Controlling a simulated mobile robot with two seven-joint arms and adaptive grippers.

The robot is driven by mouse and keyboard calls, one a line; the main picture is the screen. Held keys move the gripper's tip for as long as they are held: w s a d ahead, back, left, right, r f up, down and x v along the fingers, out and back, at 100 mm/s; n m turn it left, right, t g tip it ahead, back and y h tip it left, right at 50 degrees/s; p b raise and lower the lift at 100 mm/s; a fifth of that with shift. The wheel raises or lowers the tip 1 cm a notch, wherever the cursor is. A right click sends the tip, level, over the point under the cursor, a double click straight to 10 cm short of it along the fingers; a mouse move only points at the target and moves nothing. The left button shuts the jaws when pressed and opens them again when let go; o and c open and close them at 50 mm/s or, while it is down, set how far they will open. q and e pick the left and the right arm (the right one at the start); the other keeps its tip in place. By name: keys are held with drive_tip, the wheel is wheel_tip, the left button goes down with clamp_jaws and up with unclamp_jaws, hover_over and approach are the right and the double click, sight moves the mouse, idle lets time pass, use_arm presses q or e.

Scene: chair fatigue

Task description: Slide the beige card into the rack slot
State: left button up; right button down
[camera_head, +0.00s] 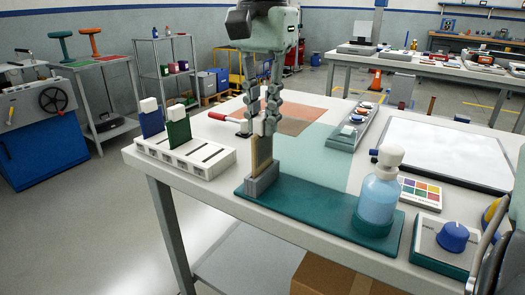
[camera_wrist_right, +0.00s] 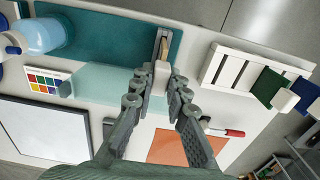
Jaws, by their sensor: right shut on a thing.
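My right gripper (camera_head: 262,126) comes down from above in the head view and is shut on the white top grip of the beige card (camera_head: 262,156). The card stands upright, its lower end in a small grey holder (camera_head: 262,184) on a teal mat. In the right wrist view the fingertips (camera_wrist_right: 161,86) close on the card's pale grip (camera_wrist_right: 161,72), with the grey holder (camera_wrist_right: 163,42) beyond. The white slotted rack (camera_head: 205,163) stands to the left, with a blue card (camera_head: 151,121) and a green card (camera_head: 179,131) in it; other slots are empty. My left gripper is not in view.
A red-handled tool (camera_head: 229,119) lies behind the rack. A colour chart (camera_head: 420,193), white panel (camera_head: 448,150) and blue-knob box (camera_head: 445,247) are further right.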

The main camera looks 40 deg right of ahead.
drive_tip(key=shift+r+p, duration=1.1)
drive_tip(key=shift+r, duration=0.3)
drive_tip(key=shift+r, duration=0.1)
drive_tip(key=shift+r+p, duration=0.9)
drive_tip(key=shift+r, duration=1)
